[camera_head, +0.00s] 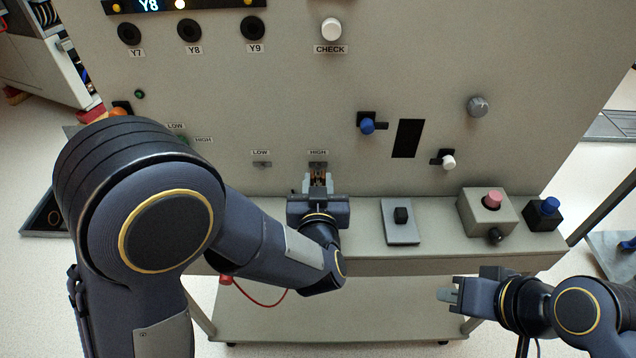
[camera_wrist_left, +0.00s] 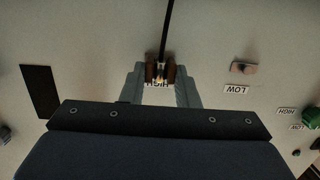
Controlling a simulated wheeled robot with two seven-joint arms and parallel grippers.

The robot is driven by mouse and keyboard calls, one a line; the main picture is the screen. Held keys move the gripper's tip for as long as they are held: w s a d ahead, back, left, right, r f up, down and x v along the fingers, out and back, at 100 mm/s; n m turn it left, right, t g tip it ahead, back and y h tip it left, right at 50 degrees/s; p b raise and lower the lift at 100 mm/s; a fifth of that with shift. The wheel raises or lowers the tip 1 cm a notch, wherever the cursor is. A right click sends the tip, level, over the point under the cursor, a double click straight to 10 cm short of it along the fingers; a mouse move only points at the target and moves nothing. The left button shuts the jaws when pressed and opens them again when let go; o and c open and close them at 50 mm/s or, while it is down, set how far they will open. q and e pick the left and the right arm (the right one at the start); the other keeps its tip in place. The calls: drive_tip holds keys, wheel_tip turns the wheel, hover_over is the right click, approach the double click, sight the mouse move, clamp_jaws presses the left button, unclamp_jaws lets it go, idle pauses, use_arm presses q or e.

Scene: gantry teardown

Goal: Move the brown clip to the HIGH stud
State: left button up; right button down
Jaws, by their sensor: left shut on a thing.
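My left gripper (camera_head: 318,180) is shut on the brown clip (camera_head: 320,178), right at the HIGH stud (camera_head: 318,164) on the upright panel. In the left wrist view the clip's brown sides (camera_wrist_left: 152,72) show between the grey fingertips, with a bright metal part between them and the HIGH label just below. Whether the clip is seated on the stud I cannot tell. The LOW stud (camera_head: 262,164) is bare, left of it; it also shows in the left wrist view (camera_wrist_left: 243,68). My right gripper (camera_head: 447,293) is away at the lower right, holding nothing visible; its opening is unclear.
A dark cable (camera_wrist_left: 168,28) runs up from the clip in the wrist view. Panel knobs stick out above.

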use_arm(q)
drive_tip(key=shift+w, duration=0.85)
idle(0.3)
drive_tip(key=shift+w, duration=0.3)
drive_tip(key=o, duration=1.1)
drive_tip(key=shift+o, duration=0.2)
drive_tip(key=s, duration=0.5)
drive_tip(key=s+r, duration=0.1)
drive_tip(key=s, duration=0.1)
drive_tip(key=shift+s, duration=0.15)
drive_tip(key=s, duration=0.4)
drive_tip(key=shift+s, duration=0.2)
drive_tip(key=shift+w+r, duration=0.1)
